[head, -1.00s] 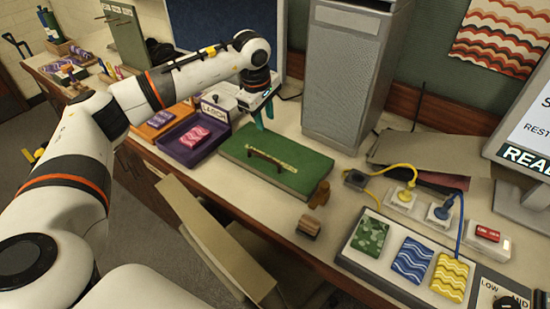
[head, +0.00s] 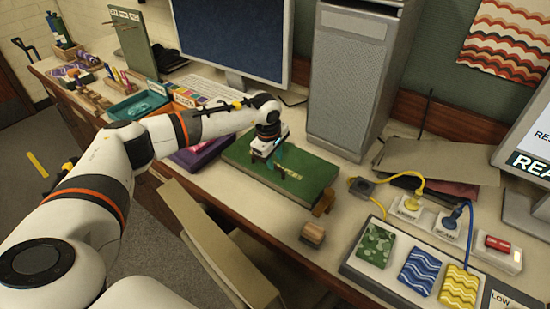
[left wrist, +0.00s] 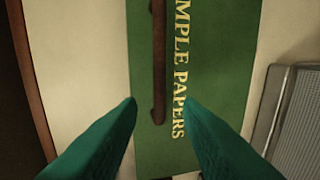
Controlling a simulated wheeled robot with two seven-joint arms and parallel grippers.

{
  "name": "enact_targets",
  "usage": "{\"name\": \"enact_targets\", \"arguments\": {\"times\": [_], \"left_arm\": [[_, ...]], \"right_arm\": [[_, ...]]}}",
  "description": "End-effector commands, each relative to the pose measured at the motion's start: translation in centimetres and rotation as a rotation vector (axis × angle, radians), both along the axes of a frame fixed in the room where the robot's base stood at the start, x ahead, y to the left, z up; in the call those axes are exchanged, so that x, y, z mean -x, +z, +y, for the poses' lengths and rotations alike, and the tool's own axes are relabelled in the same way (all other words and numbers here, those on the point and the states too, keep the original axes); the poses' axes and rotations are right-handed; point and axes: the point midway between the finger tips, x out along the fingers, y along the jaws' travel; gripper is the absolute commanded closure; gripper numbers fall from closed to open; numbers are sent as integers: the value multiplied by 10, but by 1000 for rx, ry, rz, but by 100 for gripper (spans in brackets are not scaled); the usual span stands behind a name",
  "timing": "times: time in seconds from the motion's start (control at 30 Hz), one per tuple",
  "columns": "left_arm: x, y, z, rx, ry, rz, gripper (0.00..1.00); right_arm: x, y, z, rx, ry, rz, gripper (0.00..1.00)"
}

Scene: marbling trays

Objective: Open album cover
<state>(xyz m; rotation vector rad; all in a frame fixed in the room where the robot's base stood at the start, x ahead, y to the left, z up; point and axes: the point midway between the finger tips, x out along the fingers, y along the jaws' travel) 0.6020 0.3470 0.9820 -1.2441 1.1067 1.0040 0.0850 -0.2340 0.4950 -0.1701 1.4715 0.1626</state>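The green album (head: 318,187) lies closed and flat on the desk. In the left wrist view its green cover (left wrist: 215,75) shows gold lettering, partly reading "MPLE PAPERS", beside a long brown handle (left wrist: 158,60). My left gripper (head: 274,160) is over the album, fingers pointing down, and hides most of the handle in the head view. In the left wrist view the teal fingertips (left wrist: 160,104) are apart, one on each side of the handle's near end, with nothing held. I cannot tell whether they touch the cover. My right gripper is not in view.
A grey perforated tower (head: 345,90) stands behind the album. A wooden block (head: 313,234) and a brown wooden piece (head: 323,203) lie near its right end. A tray (head: 395,285) of patterned tiles sits at the right. A purple tray (head: 200,153) lies left of the album.

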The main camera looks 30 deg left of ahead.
Motion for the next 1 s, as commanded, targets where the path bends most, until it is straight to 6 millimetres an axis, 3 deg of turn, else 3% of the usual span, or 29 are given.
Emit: {"name": "enact_targets", "arguments": {"times": [0.2, 0.5, 0.73, 1.0], "left_arm": [[-4, -20, 0, -1, 1, 2, 67], [-5, -23, 0, -1, 0, 0, 67], [-5, -23, 0, -1, 1, 0, 100], [-5, -23, 0, -1, 1, 1, 100]], "right_arm": [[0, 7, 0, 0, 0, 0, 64], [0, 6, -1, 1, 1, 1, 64], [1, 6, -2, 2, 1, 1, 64], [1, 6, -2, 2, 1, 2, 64]]}}
